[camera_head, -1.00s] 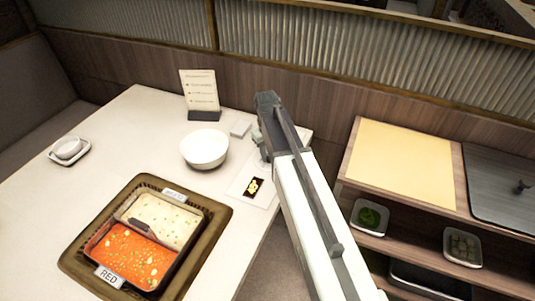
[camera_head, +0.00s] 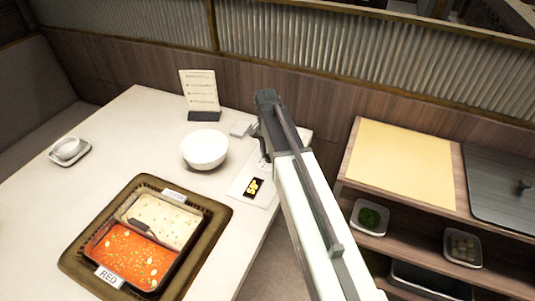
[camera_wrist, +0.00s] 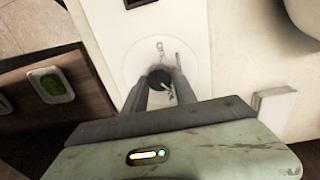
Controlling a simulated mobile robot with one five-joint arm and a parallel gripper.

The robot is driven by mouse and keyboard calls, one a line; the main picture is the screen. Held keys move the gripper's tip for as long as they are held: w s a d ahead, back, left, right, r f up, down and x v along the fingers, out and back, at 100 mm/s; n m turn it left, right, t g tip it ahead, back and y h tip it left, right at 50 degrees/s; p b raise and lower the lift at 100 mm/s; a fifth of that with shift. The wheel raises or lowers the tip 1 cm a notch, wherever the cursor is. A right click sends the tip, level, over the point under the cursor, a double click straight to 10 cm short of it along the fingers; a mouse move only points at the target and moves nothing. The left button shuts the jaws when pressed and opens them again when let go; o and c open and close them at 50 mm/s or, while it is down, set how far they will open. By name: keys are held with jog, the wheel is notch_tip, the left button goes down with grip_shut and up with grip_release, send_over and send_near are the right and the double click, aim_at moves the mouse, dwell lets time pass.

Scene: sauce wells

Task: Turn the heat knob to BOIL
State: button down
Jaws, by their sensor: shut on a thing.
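The heat knob (camera_wrist: 158,76) is a small dark knob on a white round dial plate (camera_wrist: 196,62) with faint markings, seen in the wrist view. My gripper (camera_wrist: 159,88) is shut on the knob, one finger on each side. The markings are too small to read. In the head view my gripper and arm cover the knob, and part of the control panel (camera_head: 239,190) shows below them. A small black display (camera_head: 253,187) with yellow characters sits on this panel; I cannot read it surely.
A split pot (camera_head: 184,257) with red and pale broth is set in the table at front left. A shelf cart (camera_head: 400,165) with dishes is right of my arm.

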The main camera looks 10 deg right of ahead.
jog(key=shift+a+m, duration=0.1)
jog(key=shift+m, duration=1.9)
jog(key=c, duration=1)
grip_release()
jog(key=shift+a, duration=0.1)
jog(key=shift+r, duration=0.1)
jog(key=r+p, duration=0.7)
jog(key=p, duration=0.1)
jog(key=shift+w+r, duration=0.2)
jog(key=shift+r, duration=0.2)
jog(key=shift+f, duration=0.15)
